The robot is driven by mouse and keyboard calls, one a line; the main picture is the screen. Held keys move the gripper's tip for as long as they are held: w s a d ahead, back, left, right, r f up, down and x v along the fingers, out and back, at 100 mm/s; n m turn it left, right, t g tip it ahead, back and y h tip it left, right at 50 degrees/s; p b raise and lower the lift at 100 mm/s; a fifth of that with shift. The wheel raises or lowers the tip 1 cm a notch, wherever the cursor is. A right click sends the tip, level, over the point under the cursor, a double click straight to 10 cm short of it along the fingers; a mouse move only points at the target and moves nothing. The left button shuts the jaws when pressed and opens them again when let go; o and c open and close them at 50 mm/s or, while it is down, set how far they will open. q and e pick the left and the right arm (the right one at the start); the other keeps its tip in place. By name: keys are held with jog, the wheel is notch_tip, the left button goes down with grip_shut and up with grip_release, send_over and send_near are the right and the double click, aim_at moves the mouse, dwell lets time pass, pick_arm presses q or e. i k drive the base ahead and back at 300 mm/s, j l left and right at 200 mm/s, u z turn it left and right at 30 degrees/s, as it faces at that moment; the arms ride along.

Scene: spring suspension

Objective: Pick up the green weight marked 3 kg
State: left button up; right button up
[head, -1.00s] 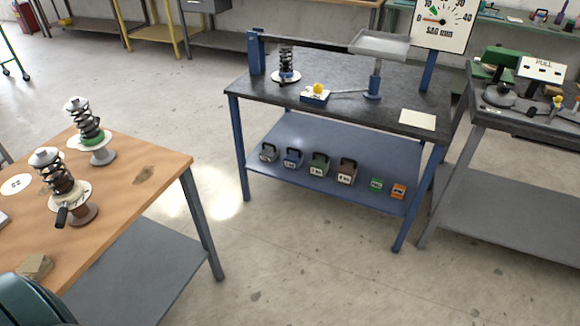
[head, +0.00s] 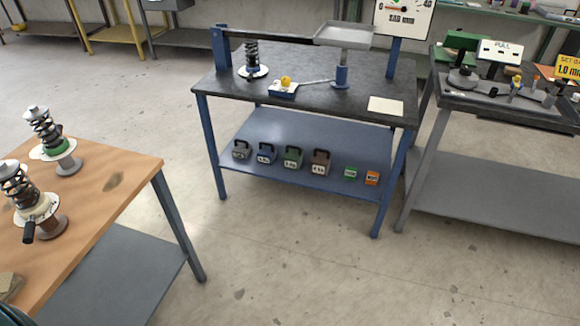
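A dark green weight (head: 293,158) with a black handle and a pale label stands on the lower shelf (head: 270,127) of the blue-framed bench. The label is too small to read surely. To its left stand a blue weight (head: 266,155) and a grey weight (head: 241,150). To its right stands a brown weight (head: 321,163). Neither of my grippers is in view.
A small green box (head: 350,173) and an orange box (head: 372,178) sit at the shelf's right end. The wooden table (head: 125,187) with spring units is at left, a grey bench (head: 480,190) at right. The floor between is clear.

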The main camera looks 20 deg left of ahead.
aim_at(292, 158)
jog(key=i+u, duration=0.2)
jog(key=u, duration=0.4)
jog(key=i+l+u, duration=0.55)
jog(key=i+l, duration=1.15)
jog(key=l, duration=0.3)
jog(key=i+u, duration=0.05)
